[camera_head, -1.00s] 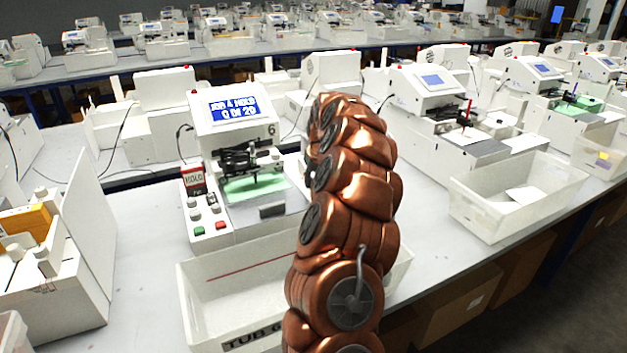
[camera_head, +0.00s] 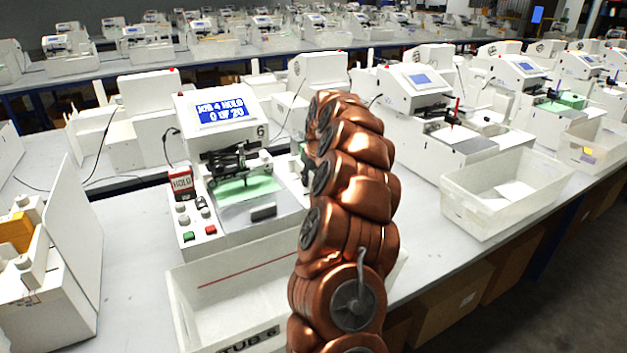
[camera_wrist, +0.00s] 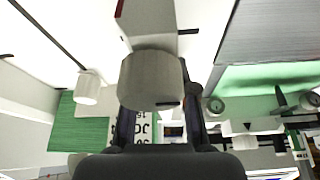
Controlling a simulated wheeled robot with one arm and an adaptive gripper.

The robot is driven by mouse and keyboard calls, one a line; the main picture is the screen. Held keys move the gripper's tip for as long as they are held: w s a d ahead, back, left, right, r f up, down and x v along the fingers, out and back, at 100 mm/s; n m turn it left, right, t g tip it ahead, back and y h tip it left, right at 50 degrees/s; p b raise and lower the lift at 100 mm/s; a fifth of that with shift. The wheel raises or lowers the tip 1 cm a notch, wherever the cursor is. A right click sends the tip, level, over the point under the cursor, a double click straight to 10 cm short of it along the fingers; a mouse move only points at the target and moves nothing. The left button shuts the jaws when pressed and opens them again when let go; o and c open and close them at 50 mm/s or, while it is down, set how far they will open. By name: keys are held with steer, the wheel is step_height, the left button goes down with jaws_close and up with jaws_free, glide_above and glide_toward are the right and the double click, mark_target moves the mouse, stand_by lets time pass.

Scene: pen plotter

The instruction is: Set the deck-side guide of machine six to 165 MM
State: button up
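Machine six (camera_head: 222,135) stands ahead in the head view, its screen (camera_head: 221,112) reading "JOB 4 HOLD 0 OF 20". Its green deck (camera_head: 243,190) lies below the pen carriage (camera_head: 228,162). My copper arm covers the machine's right side and hides most of my gripper there. In the wrist view my gripper (camera_wrist: 160,105) has its dark fingers apart, with a white cylindrical knob (camera_wrist: 150,80) in front of and between them. Contact cannot be told. I cannot tell for sure that this knob belongs to the deck-side guide. No 165 MM reading is legible.
A white tub (camera_head: 235,300) marked "TUB 6" stands in front of the machine. A red HOLD sign (camera_head: 181,182) and buttons (camera_head: 200,203) are on its left. Another tub (camera_head: 510,195) and machine (camera_head: 430,95) stand right. Bare table (camera_head: 130,250) shows left.

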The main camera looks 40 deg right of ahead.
steer(key=o, duration=0.4)
steer(key=shift+s, duration=0.1)
steer(key=v, duration=1.2)
stand_by(0.3)
